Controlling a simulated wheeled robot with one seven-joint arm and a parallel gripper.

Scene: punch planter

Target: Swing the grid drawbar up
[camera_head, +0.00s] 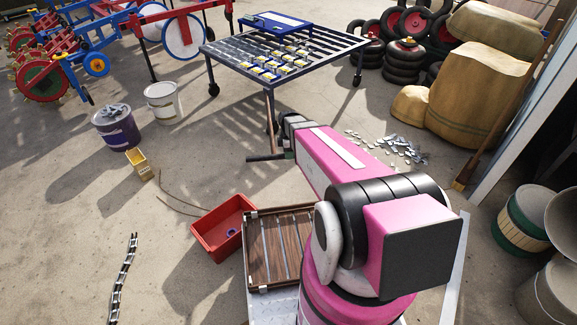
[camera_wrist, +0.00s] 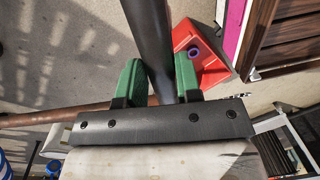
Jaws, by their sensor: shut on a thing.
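The grid (camera_head: 255,52) is a dark wheeled frame with metal slats at the upper middle of the head view. Its brown drawbar (camera_head: 270,112) hangs down from the front edge to a dark crossbar handle (camera_head: 262,158) low over the ground. My gripper (camera_head: 289,150) is at the handle's right end, partly hidden by my pink arm. In the wrist view, the green fingers of my gripper (camera_wrist: 159,65) stand on either side of the dark handle (camera_wrist: 147,25) and are shut on it. The rusty drawbar (camera_wrist: 60,115) runs off to the left there.
Several yellow-and-white blocks (camera_head: 272,69) and a blue tray (camera_head: 276,22) are on the grid. A red bin (camera_head: 218,232) stands at lower middle. Scattered metal pieces (camera_head: 400,148) lie to the right, before tan sacks (camera_head: 475,105). Buckets (camera_head: 117,130) stand left on open concrete.

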